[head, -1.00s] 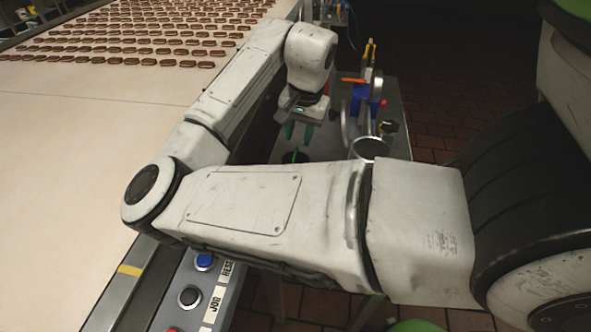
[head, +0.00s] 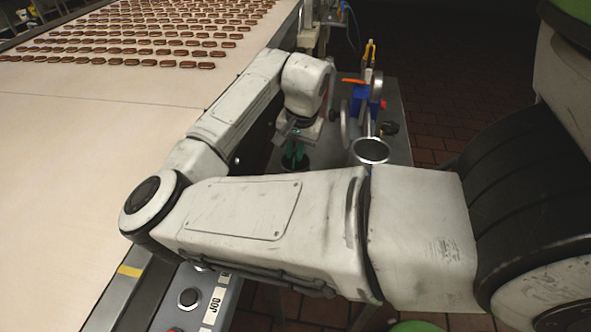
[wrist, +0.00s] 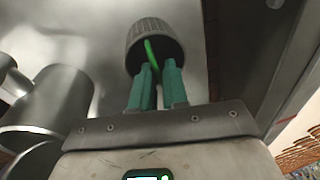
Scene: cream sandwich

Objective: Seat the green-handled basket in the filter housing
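The basket (wrist: 150,30) is a ribbed grey metal cup with a bright green handle (wrist: 150,52). It is just beyond my fingertips in the wrist view. In the head view it is a small dark shape (head: 291,164) under my fingers. My gripper (head: 295,149) points down with its green fingers close together. In the wrist view, the fingers (wrist: 158,68) stand on both sides of the handle and look closed on it. The likely filter housing is the round open metal cup (head: 371,150) right of my gripper. Where the basket meets the table is hard to see.
A metal table (head: 397,120) carries the housing, a blue fixture (head: 375,103) and an orange lever (head: 353,81). The conveyor (head: 90,120) with rows of sandwiches is at the left. Metal cylinders (wrist: 62,98) stand left of the basket in the wrist view.

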